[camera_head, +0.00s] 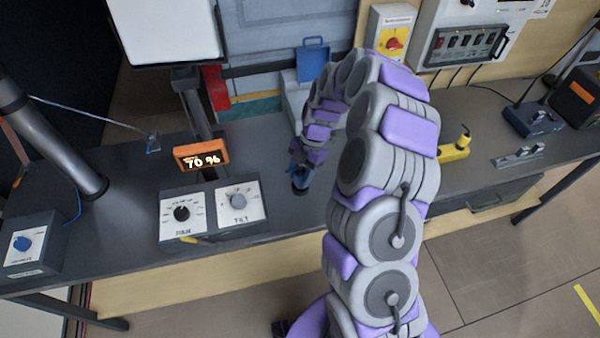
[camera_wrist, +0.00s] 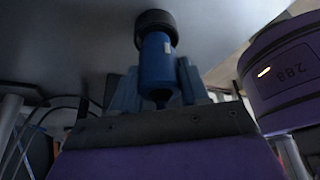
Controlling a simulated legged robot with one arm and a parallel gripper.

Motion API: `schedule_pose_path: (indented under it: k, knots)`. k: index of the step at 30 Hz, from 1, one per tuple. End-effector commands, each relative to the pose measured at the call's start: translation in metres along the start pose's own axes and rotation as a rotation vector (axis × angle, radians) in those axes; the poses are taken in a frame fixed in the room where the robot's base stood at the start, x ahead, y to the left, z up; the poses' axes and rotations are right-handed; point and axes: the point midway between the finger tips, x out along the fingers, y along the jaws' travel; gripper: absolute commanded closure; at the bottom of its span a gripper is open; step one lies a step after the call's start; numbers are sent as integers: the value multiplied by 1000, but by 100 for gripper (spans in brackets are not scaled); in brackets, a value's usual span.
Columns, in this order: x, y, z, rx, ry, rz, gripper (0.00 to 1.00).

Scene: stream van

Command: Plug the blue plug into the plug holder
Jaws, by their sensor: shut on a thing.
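The blue plug (camera_wrist: 157,60) is between the two blue-grey fingers of my gripper (camera_wrist: 160,82) in the wrist view. Its far end meets a black round collar (camera_wrist: 155,20) against a grey surface. I cannot tell whether this collar is part of the plug or the plug holder. In the head view my gripper (camera_head: 301,170) points down just above the dark workbench. The blue plug (camera_head: 300,182) shows small and roughly upright at its tip, with a dark ring at its lower end. How far it is seated is not visible.
The dark workbench (camera_head: 270,140) holds a panel with two dials (camera_head: 211,212) and an orange 70 % display (camera_head: 201,156) at the left. A yellow device (camera_head: 456,148) stands right of my arm. Bare bench lies around my gripper.

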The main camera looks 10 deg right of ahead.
Motion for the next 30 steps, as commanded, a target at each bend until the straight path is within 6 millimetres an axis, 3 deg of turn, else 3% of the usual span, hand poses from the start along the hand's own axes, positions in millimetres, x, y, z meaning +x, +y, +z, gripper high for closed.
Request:
schedule_pose_path:
  k: [28,29,30]
  knots:
    - [18,0,7,0,0,0,92]
    - [17,0,7,0,0,0,52]
    - [17,0,7,0,0,0,49]
